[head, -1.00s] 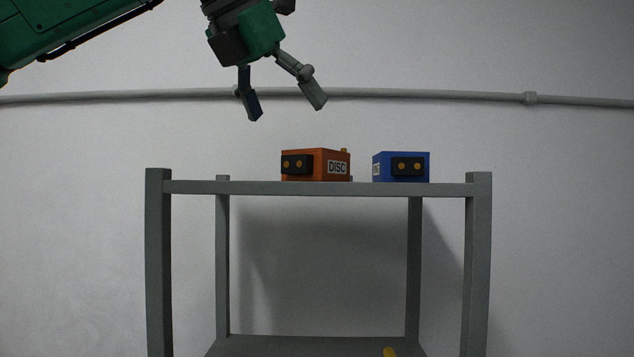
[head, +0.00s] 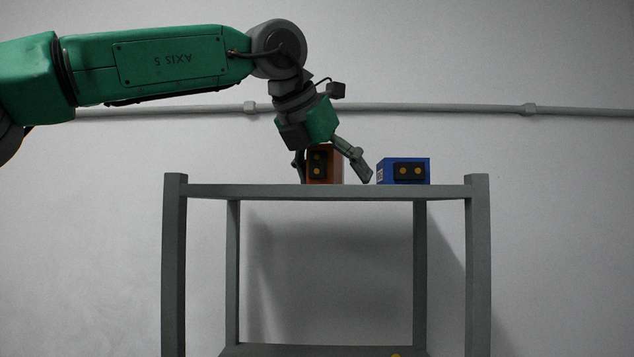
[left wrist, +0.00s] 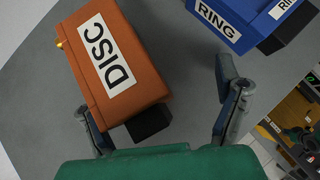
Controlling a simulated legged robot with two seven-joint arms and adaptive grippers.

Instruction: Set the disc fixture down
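The orange disc fixture (head: 335,165) lies on the top of the grey stand, its dark plate's two yellow dots one above the other. In the left wrist view the fixture (left wrist: 140,75) shows its DISC label facing up and a small brass knob on its left side. My left gripper (head: 333,178) is over it with fingers spread wide, one on each side. In the left wrist view the left finger is close to the fixture, perhaps touching. A clear gap separates the right finger from it. My right gripper is not in view.
The blue ring fixture (head: 405,171) stands just right of my right-hand finger; it also shows in the left wrist view (left wrist: 250,18). The grey stand (head: 240,191) has free top on both sides. A yellow thing (head: 396,355) shows on the lower shelf.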

